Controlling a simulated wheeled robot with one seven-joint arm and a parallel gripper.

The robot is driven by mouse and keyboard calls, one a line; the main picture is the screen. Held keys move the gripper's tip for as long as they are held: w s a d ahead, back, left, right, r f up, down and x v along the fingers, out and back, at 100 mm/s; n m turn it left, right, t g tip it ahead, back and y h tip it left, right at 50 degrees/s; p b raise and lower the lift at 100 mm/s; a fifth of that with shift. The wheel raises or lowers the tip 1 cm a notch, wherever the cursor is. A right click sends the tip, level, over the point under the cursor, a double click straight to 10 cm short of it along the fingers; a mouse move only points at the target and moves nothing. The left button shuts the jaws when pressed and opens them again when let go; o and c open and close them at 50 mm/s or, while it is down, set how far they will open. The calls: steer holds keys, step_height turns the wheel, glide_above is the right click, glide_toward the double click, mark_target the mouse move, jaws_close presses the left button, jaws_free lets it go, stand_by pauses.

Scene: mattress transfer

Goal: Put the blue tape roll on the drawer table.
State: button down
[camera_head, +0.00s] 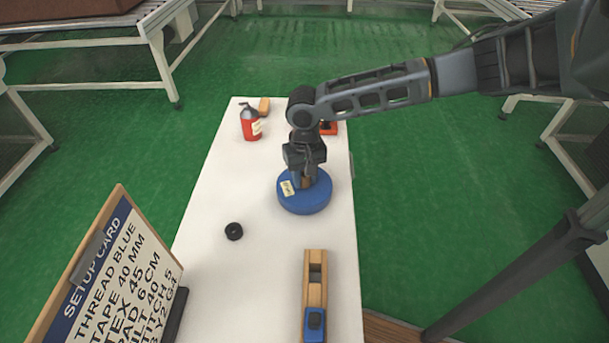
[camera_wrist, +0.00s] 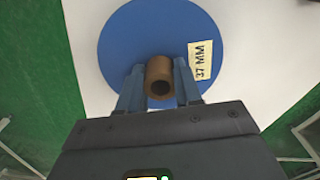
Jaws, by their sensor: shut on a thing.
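The blue tape roll (camera_head: 307,203) is a thick blue disc on the right half of the white table (camera_head: 225,190). A brown tube core stands up from its middle, and a pale label reads "37 MM" in the wrist view. My gripper (camera_head: 304,178) points down over it, shut on the core. In the wrist view the two fingers of my gripper (camera_wrist: 159,85) flank the brown core above the blue disc (camera_wrist: 140,35). The roll looks flat; I cannot tell whether it is touching the table. No drawer fronts show, so I cannot tell which table has drawers.
A red extinguisher-shaped object (camera_head: 251,127), a tan block (camera_head: 264,105) and a partly hidden orange-red object (camera_head: 329,129) are at the far end. White-framed benches (camera_head: 150,30) stand around the green floor.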

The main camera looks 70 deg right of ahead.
steer(key=shift+f, duration=0.15)
steer(key=c, duration=0.8)
jaws_free()
step_height(320, 180, up, 12)
steer(key=shift+r, duration=0.1)
stand_by(0.4)
